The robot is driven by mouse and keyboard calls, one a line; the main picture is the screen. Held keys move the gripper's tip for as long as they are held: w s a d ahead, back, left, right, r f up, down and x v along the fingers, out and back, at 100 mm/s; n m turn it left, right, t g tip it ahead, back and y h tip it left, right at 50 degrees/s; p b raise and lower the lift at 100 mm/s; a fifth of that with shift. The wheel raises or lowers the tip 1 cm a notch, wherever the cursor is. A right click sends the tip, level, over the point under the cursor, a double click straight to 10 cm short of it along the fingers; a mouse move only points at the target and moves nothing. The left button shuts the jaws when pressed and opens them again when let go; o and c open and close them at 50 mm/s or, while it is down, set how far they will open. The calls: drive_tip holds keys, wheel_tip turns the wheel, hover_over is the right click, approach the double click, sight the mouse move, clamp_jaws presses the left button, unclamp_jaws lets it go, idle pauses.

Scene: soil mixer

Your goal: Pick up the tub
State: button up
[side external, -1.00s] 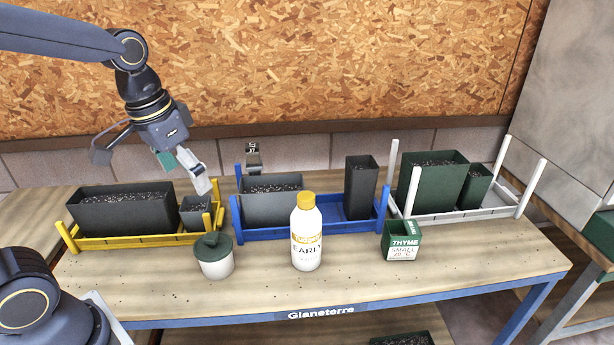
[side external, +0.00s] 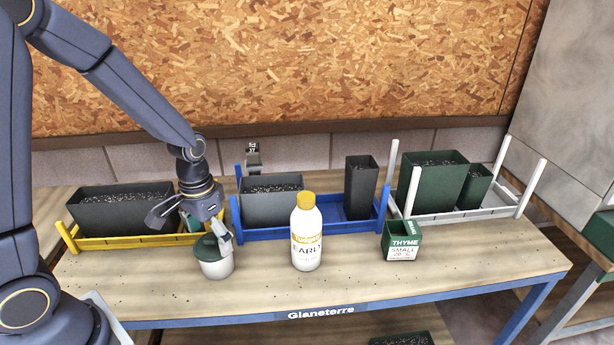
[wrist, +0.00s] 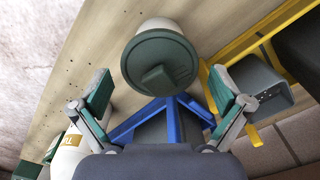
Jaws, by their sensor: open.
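My gripper (side external: 208,233) is open and empty, close above and behind the tub. In the wrist view the two green-padded fingers of my gripper (wrist: 160,82) are spread wide, one to each side of the lid, with gaps between. Part of the lid is hidden by my gripper in the side view.
A white bottle with a yellow cap (side external: 306,234) stands right of the tub, and a thyme box (side external: 401,241) further right. Behind are a yellow tray (side external: 125,241), a blue tray (side external: 270,233) and a white tray (side external: 470,213) with soil pots. The bench front is clear.

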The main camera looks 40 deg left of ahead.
wheel_tip(320, 180, down, 5)
drive_tip(key=shift+f, duration=0.15)
drive_tip(key=shift+c, duration=0.4)
drive_tip(key=c, duration=0.8)
